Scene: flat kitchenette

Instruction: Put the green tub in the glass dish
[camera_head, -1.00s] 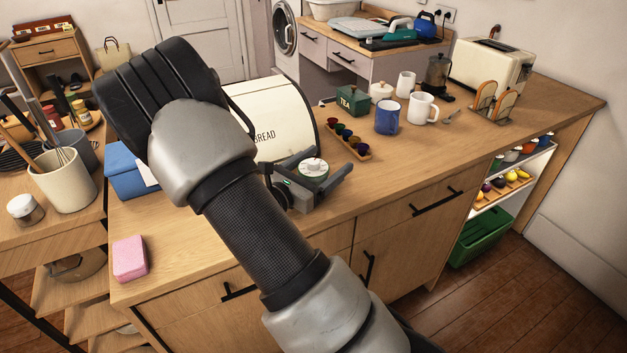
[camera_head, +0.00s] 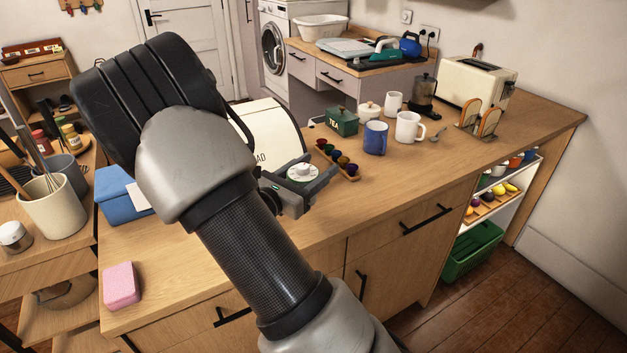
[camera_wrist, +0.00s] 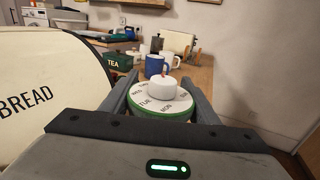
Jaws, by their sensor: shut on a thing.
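My gripper (camera_head: 318,180) is shut on a round green tub (camera_head: 302,180). The tub has a white top with day names such as TUE and MON and a raised white knob. In the wrist view the tub (camera_wrist: 150,113) sits level between the two fingers. My gripper holds it over the counter, in front of the bread bin and beside the small tray of coloured cups. My arm hides part of the counter and bin. I cannot make out a glass dish for certain in either view.
The cream bread bin (camera_head: 272,127) stands close behind my gripper. A tea tin (camera_head: 342,121), blue mug (camera_head: 375,138), white mug (camera_head: 408,128) and toaster (camera_head: 478,82) stand farther back. A pink sponge (camera_head: 121,286) lies at front left. The front right counter is clear.

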